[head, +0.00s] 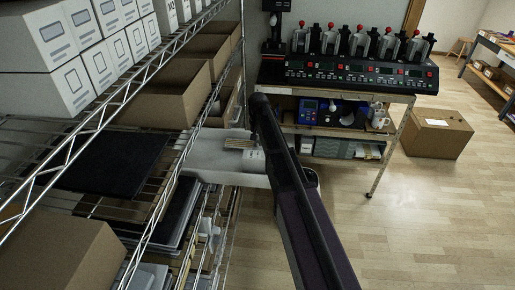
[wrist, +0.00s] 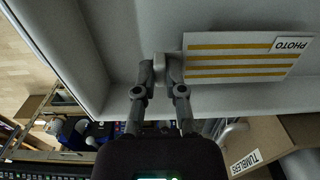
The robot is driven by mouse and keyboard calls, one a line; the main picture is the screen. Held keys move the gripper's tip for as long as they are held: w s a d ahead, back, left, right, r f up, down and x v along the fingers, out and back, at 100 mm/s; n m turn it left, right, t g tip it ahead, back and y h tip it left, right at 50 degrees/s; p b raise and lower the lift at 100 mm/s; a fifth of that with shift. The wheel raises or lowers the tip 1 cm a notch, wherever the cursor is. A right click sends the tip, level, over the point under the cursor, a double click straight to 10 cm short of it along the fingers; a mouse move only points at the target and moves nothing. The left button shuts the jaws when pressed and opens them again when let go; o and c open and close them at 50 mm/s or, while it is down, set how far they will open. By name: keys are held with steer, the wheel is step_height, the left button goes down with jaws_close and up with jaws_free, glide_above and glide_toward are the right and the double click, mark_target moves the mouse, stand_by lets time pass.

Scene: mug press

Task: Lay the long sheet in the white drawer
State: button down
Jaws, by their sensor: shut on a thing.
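The long sheet (wrist: 235,62) is white with yellow stripes and carries a PHOTO label at its far end. My gripper (wrist: 168,68) is shut on its near end, at a small grey tab. The sheet also shows in the head view (head: 238,143), with brownish stripes. The white drawer (head: 205,155) is pulled out from the wire shelving, and the sheet is over its inside. In the wrist view the drawer's pale wall (wrist: 78,55) runs along the left. I cannot tell whether the sheet touches the drawer's floor. My dark arm hides part of the drawer in the head view.
Wire shelving with cardboard boxes (head: 165,100) and white boxes (head: 45,45) stands on the left. A bench with a row of mug presses (head: 345,75) is behind. A closed carton (head: 437,133) is on the floor at right.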

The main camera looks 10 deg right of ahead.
steer(key=shift+f+b, duration=0.9)
steer(key=shift+f, duration=0.3)
steer(key=shift+f, duration=0.2)
steer(key=c, duration=0.7)
jaws_free()
steer(key=shift+r, duration=0.1)
steer(key=shift+r, duration=0.15)
step_height(320, 180, up, 12)
steer(key=p, duration=1.2)
steer(key=s+n, duration=0.1)
steer(key=s, duration=0.8)
steer(key=s+n, duration=0.1)
steer(key=s, duration=0.9)
steer(key=s+n, duration=0.1)
steer(key=s, duration=0.9)
steer(key=shift+n, duration=0.3)
